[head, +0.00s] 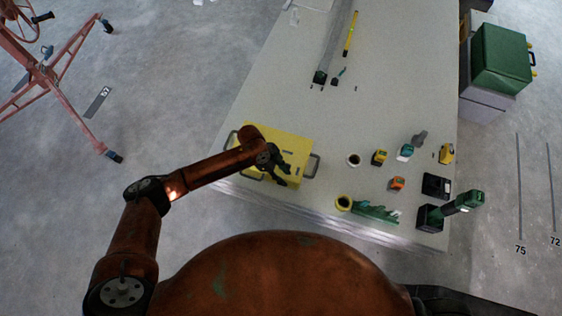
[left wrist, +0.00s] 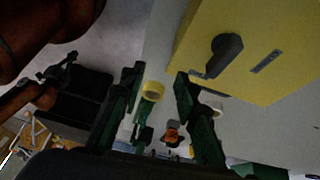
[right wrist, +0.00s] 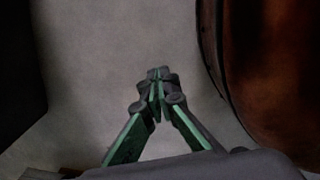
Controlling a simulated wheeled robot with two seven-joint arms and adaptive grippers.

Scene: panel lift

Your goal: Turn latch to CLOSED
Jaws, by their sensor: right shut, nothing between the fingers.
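The yellow panel (head: 299,146) lies on the table near its front left corner, with a grey handle at each side. The left wrist view shows its yellow face (left wrist: 285,25) close up, with a dark grey latch lever (left wrist: 225,52) and a dark marking to its right. No lettering is readable. My left gripper (head: 279,165) is over the panel in the head view and covers part of it. In the left wrist view its fingers (left wrist: 159,75) stand apart with nothing held, left of the latch and not touching it. My right gripper (right wrist: 157,78) is shut and empty, over bare floor.
A long grey bar (head: 338,45) lies farther back. The table's middle is clear.

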